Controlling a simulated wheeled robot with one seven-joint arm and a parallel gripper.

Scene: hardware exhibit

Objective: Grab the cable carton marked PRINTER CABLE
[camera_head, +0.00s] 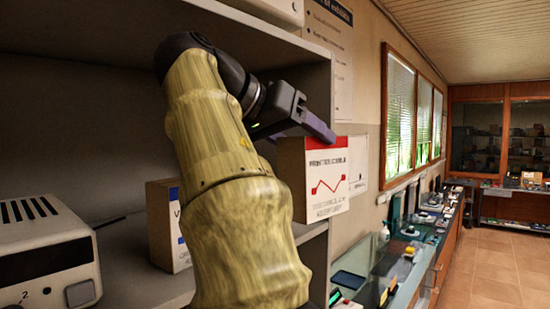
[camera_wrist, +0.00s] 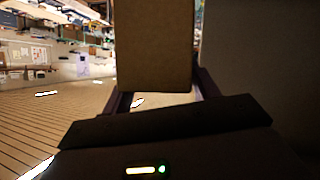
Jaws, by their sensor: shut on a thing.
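The carton marked PRINTER CABLE (camera_head: 328,185) is a cardboard box with a white face, a red top band and a red zigzag line. My gripper (camera_head: 312,130) is shut on its upper part, with a dark purple finger along the top. The carton is upright and looks held in the air beside the shelf's right edge. In the wrist view the brown carton (camera_wrist: 155,45) stands between the two fingers (camera_wrist: 160,90). My forearm hides part of the carton's left side in the head view.
Another carton with a blue band (camera_head: 161,225) stands on the shelf (camera_head: 130,279), partly behind my arm. A beige device with a knob (camera_head: 45,250) is at the left. A glass display counter (camera_head: 395,265) runs along the right wall. The tiled floor (camera_head: 500,265) is clear.

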